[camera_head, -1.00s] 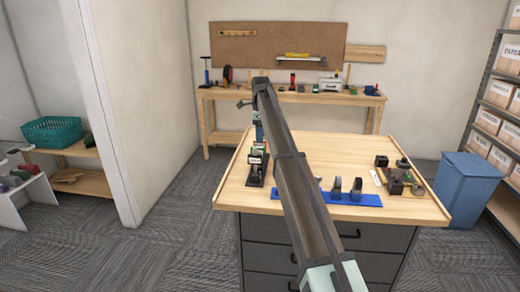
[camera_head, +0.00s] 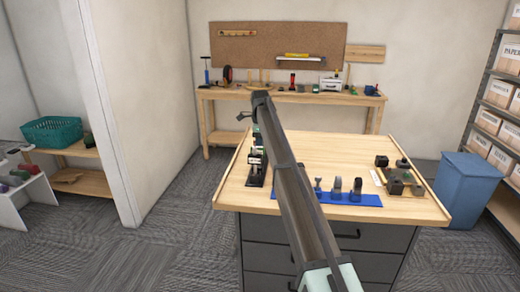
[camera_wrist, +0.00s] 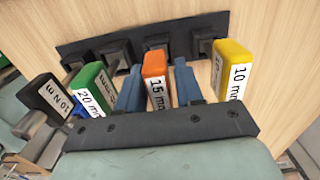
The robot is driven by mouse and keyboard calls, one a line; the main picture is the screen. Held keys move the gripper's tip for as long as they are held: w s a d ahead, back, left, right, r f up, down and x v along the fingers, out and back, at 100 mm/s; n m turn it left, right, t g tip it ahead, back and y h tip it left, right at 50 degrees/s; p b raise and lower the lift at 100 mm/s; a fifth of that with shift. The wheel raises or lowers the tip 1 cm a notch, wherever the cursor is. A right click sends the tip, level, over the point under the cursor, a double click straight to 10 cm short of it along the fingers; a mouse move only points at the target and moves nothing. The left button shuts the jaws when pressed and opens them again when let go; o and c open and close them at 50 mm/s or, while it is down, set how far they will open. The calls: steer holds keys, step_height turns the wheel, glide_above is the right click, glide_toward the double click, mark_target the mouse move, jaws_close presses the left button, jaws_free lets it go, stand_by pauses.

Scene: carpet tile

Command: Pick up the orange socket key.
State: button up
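The orange socket key (camera_wrist: 155,65), labelled 15 mm, stands in a dark rack (camera_wrist: 75,50) in the wrist view. My gripper (camera_wrist: 159,72) has its two blue fingers on either side of the orange handle, with a narrow gap at the right; contact at the left is unclear. The gripper looks open around the key. A green key (camera_wrist: 91,76) labelled 20 mm is to the left, and a yellow key (camera_wrist: 232,62) labelled 10 mm to the right. In the head view the rack (camera_head: 256,180) is at the table's left, with my arm hiding part of it.
A black-handled tool (camera_wrist: 52,92) labelled 10 N is at the far left of the wrist view. On the wooden table (camera_head: 345,150) are a blue strip (camera_head: 365,200) with upright parts and a board (camera_head: 405,188) with blocks. The table's middle back is clear.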

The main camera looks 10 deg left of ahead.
jaws_close()
steer(key=shift+r, duration=0.15)
stand_by(0.4)
